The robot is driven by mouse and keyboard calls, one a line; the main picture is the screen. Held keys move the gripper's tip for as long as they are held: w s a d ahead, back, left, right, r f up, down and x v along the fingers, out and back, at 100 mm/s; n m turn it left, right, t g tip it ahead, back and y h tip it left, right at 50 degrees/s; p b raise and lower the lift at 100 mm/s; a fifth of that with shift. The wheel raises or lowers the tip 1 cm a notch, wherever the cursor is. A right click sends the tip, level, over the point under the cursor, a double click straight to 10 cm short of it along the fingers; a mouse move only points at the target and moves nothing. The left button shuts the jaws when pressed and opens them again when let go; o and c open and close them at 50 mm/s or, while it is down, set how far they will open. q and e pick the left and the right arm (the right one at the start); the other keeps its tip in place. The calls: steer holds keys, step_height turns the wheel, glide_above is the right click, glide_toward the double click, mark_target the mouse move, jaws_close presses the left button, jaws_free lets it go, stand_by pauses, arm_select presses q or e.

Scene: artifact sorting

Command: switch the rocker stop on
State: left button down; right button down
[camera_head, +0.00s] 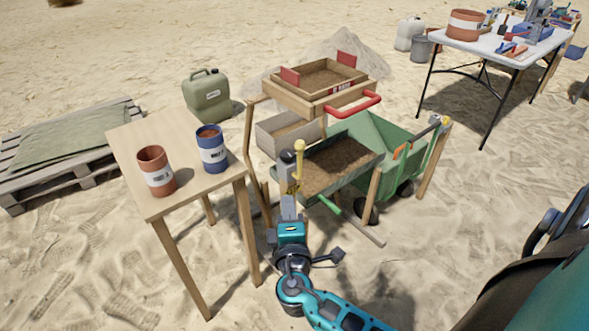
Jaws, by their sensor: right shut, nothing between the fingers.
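The sieve stand carries a wooden tray (325,86) of soil with a red handle (352,105). A yellow-knobbed lever (299,148), which looks like the rocker stop, stands upright at the near side of the stand. My right gripper (290,200) is shut and empty, pointing away from me just below this lever. I cannot tell whether its fingertips touch the lever. The gripper hides the lever's foot. Another yellow knob (446,121) shows at the stand's right end. My left gripper is not in view.
A wooden table (193,185) with an orange can (156,171) and a blue can (211,148) stands close on the left. A green wheeled cart (375,135) is behind the lower soil tray (340,166). A white table (490,46) stands far right. Open sand lies right of the stand.

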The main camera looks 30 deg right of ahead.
steer(key=shift+w, duration=0.1)
steer(key=s+d+p+x, duration=0.1)
steer(key=d+x, duration=0.1)
steer(key=x, duration=1)
steer(key=shift+d, duration=0.45)
steer(key=shift+w, duration=0.15)
